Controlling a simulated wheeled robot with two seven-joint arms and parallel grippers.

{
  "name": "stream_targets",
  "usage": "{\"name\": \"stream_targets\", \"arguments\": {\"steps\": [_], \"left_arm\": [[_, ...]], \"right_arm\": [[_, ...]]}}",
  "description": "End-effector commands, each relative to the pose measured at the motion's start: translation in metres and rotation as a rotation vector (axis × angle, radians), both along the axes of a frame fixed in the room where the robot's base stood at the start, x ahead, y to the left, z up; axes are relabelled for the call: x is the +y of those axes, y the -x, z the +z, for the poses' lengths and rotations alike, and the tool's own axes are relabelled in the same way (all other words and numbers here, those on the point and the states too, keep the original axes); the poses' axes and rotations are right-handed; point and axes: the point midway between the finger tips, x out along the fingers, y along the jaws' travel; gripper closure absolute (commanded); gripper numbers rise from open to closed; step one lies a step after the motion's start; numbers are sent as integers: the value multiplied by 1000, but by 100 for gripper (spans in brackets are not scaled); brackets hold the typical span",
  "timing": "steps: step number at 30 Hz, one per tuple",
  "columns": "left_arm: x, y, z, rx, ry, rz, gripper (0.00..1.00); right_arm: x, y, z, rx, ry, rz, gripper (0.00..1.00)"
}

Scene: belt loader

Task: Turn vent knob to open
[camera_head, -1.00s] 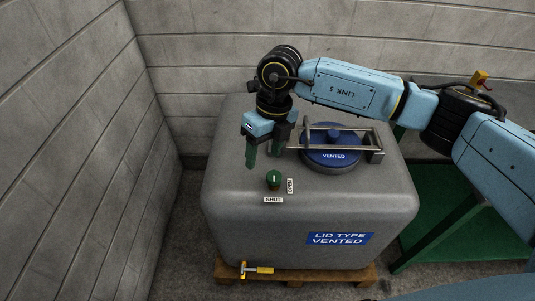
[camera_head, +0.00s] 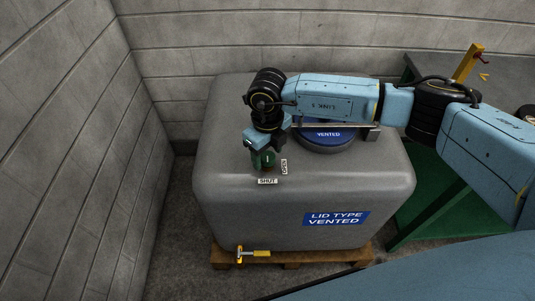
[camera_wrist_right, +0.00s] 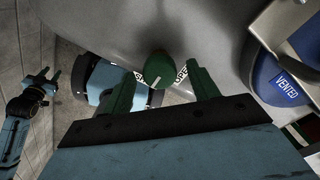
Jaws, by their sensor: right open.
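The green vent knob (camera_head: 267,160) sits on top of the grey tank, partly covered by my right gripper in the head view. In the right wrist view the knob (camera_wrist_right: 159,65) shows a white mark. The SHUT label (camera_head: 267,181) is in front of it and the OPEN label (camera_head: 284,166) is to its right. My right gripper (camera_head: 262,158) is at the knob; in its wrist view its green fingers (camera_wrist_right: 163,85) are apart, with the knob between and beyond them. Whether they touch it is unclear. My left gripper (camera_wrist_right: 50,76) appears small in the wrist view, its fingers apart.
The grey tank (camera_head: 240,205) stands on a wooden pallet (camera_head: 290,257). A blue lid (camera_head: 325,140) marked VENTED, under a metal bar, is right of the knob. A yellow-handled valve (camera_head: 252,253) is low in front. A green stand (camera_head: 420,215) is at right; block walls close the left and back.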

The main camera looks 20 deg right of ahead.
Motion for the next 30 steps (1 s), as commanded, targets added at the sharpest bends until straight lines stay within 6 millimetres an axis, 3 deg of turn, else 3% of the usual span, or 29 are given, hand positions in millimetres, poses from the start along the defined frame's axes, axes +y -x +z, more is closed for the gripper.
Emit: {"name": "stream_targets", "arguments": {"steps": [11,21,30], "left_arm": [[0,-3,2,-1,-1,1,64],[0,-3,2,-1,-1,1,64],[0,-3,1,2,-1,1,64]], "right_arm": [[0,0,-5,-1,0,0,42],[0,0,-5,-1,0,0,85],[0,0,-5,-1,-1,39,85]]}}
